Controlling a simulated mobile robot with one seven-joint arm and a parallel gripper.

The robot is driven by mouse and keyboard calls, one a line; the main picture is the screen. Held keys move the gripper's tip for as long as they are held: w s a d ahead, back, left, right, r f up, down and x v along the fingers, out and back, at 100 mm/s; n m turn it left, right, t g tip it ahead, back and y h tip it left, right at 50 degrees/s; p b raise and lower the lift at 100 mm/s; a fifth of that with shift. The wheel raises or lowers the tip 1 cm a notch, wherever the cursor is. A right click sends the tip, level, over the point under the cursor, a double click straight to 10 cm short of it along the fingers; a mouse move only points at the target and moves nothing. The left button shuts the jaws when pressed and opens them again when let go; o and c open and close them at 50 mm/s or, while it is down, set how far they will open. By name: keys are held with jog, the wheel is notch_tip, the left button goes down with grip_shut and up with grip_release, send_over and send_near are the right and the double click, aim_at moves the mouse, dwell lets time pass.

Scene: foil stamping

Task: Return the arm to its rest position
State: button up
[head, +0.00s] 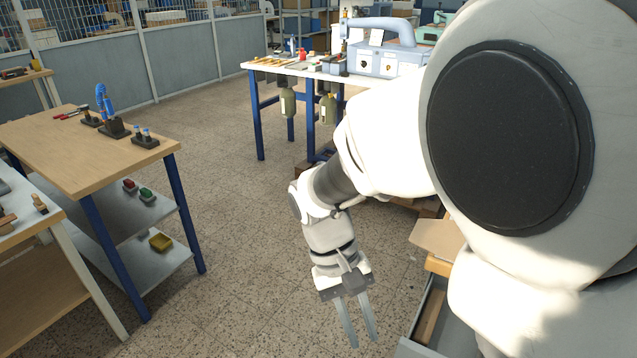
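My arm is white with dark joints and fills the right side of the head view. My gripper (360,322) hangs over the open speckled floor and points down. Its two grey fingers stand apart, with nothing visible between them. The gripper touches nothing that I can see. Part of the arm hides what lies behind it at the right.
A wooden-topped bench (60,160) with blue legs stands at the left. A table (300,70) with tools and a grey machine (385,60) stands at the back. The floor (230,200) between is clear.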

jog(key=s+d+r+m+t+y, duration=0.1)
jog(key=s+d+r+t, duration=0.1)
jog(key=r, duration=0.5)
jog(key=s+d+r+m+t+y+p, duration=0.1)
jog(key=s+d+r+t+y, duration=0.1)
jog(key=d+r+t, duration=0.3)
notch_tip(320, 180, up, 3)
jog(key=shift+d+f+t+y, duration=0.2)
jog(key=shift+d+t+y, duration=0.1)
jog(key=shift+t, duration=0.8)
jog(key=shift+d, duration=0.15)
